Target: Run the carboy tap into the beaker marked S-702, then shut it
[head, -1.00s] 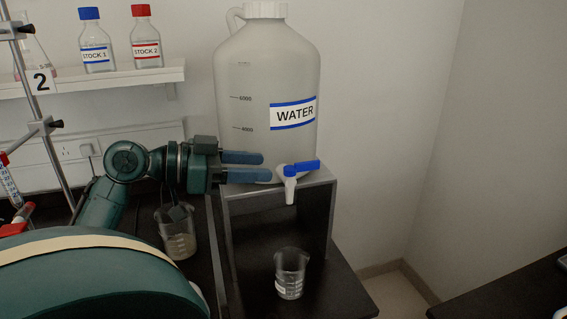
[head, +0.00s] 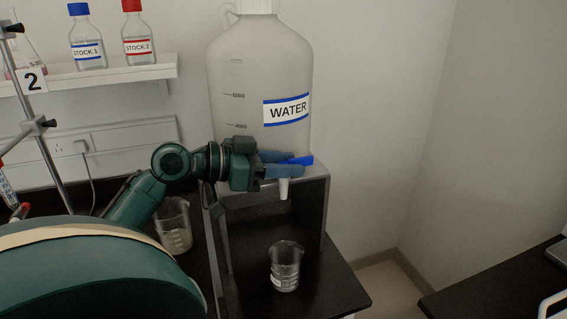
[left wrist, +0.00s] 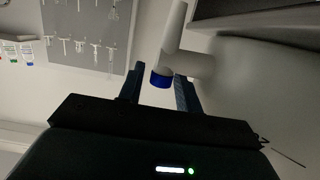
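The white carboy (head: 235,115) labelled WATER stands on a raised stand. Its tap spout (head: 284,189) points down and shows no visible stream; the white tap body also shows in the left wrist view (left wrist: 175,30). A glass beaker (head: 285,268) stands below the spout; its label is too small to read. My left gripper (head: 297,164) is at the tap, its open fingers either side of the blue tap handle (left wrist: 161,78), with small gaps showing in the left wrist view. In the head view the fingers partly cover the handle, and its tip (head: 306,160) sticks out to the right. My right gripper is not in view.
Another beaker (head: 174,226) stands left of the stand (head: 322,215), beside my left arm. A shelf (head: 120,74) holds a flask and two stock bottles. A metal rod (head: 42,130) rises at the far left. The bench is clear right of the beaker under the tap.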

